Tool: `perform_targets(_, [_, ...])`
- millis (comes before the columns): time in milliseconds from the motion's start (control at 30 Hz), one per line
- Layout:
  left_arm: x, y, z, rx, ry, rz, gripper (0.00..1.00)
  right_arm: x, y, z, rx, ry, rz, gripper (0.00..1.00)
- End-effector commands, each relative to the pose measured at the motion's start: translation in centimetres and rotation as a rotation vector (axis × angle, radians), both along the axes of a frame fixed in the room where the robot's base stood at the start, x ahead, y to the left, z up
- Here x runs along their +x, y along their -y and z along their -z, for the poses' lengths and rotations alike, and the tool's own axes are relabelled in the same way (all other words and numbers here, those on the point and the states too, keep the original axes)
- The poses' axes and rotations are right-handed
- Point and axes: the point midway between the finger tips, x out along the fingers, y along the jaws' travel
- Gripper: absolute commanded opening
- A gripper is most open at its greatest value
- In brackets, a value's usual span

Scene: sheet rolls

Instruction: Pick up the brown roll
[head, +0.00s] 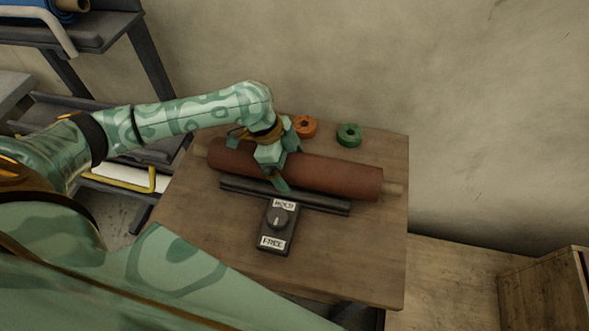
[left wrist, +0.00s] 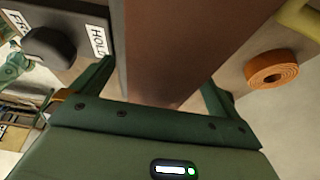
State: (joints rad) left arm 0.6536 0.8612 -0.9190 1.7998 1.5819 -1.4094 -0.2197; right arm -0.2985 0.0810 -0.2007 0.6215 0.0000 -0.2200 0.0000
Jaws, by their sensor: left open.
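The brown roll (head: 335,174) lies across the wooden table on a lighter core that sticks out at both ends. In the left wrist view the brown roll (left wrist: 165,60) fills the middle of the picture, between the two fingers. My left gripper (head: 281,168) is over the roll left of its middle, with one finger on the near side. In the left wrist view my left gripper (left wrist: 160,95) is open around the roll. Whether the fingers touch it I cannot tell. My right gripper is not in view.
A dark bar (head: 320,202) lies along the roll's near side, with a dark knob box (head: 275,228) labelled HOLD and FREE. An orange tape ring (head: 306,126) and a green tape ring (head: 349,135) lie behind the roll. A dark rack stands left; the table's front right is clear.

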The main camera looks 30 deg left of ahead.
Motion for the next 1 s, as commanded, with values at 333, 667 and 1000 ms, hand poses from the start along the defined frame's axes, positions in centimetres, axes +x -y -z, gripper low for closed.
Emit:
perform_targets(333, [0.1, 0.3, 0.7, 0.001, 0.002, 0.0, 0.78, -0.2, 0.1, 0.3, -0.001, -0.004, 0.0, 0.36])
perform_targets(667, [0.3, 0.4, 0.3, -0.005, 0.009, -0.001, 0.1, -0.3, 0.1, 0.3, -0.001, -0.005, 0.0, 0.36])
perform_targets(1000, [0.3, 0.3, -0.5, -0.005, 0.01, 0.0, 0.1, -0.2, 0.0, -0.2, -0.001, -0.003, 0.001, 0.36])
